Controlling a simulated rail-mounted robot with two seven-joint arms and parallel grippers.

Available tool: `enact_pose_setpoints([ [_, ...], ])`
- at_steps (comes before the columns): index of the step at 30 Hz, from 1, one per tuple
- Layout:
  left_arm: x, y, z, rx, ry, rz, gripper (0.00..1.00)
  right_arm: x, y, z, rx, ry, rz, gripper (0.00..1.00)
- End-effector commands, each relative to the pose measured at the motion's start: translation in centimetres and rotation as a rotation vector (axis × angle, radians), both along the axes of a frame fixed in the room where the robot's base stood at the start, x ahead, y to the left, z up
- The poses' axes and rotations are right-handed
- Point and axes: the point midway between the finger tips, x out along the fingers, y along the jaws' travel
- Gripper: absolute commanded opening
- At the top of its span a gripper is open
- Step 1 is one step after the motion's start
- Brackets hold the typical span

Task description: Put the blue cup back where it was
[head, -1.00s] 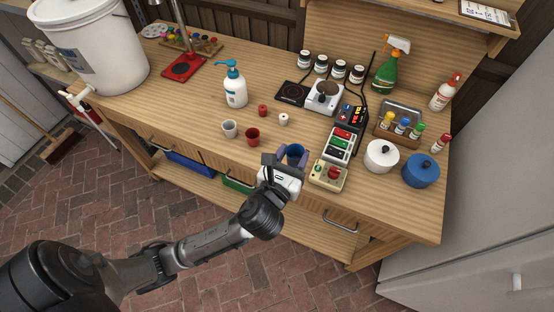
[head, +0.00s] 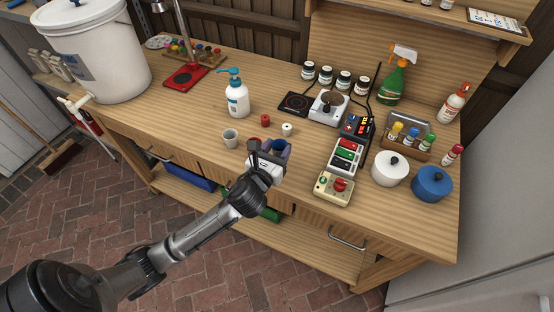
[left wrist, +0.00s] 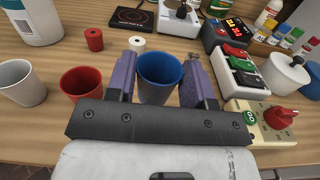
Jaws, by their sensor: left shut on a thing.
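My left gripper (head: 269,150) is shut on the blue cup (head: 280,145) over the front part of the bench. In the left wrist view the blue cup (left wrist: 160,76) is upright between the two purple-lined fingers (left wrist: 160,84). Its base is hidden, so I cannot tell whether it touches the bench top. The red cup (left wrist: 82,82) stands just left of the gripper, with the white cup (left wrist: 21,82) further left. In the head view the white cup (head: 230,138) shows, but the red cup is mostly hidden behind the gripper. My right gripper is not in view.
A small red spool (head: 265,120) and a white spool (head: 287,129) stand behind the cups. A control box with a red knob (head: 333,188) and a switch panel (head: 346,156) stand to the right. A soap bottle (head: 237,97) stands behind left. Bench space between gripper and control box is clear.

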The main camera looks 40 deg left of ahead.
Motion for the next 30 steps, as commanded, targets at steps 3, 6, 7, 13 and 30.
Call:
enact_pose_setpoints([
  [3,0.0,0.0,-0.4,-0.001,0.000,0.000,0.26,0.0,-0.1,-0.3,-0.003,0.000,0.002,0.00],
  [6,0.0,0.0,-1.5,-0.002,0.001,0.000,0.26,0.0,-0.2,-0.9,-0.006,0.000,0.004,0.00],
  [7,0.0,0.0,-1.8,-0.003,0.002,0.000,0.26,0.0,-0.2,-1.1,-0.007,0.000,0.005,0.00],
  [13,0.0,0.0,-4.1,-0.002,0.002,0.000,0.26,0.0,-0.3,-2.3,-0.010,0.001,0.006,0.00],
  [30,0.0,0.0,-4.3,0.000,0.001,0.000,0.59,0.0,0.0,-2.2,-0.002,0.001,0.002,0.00],
])
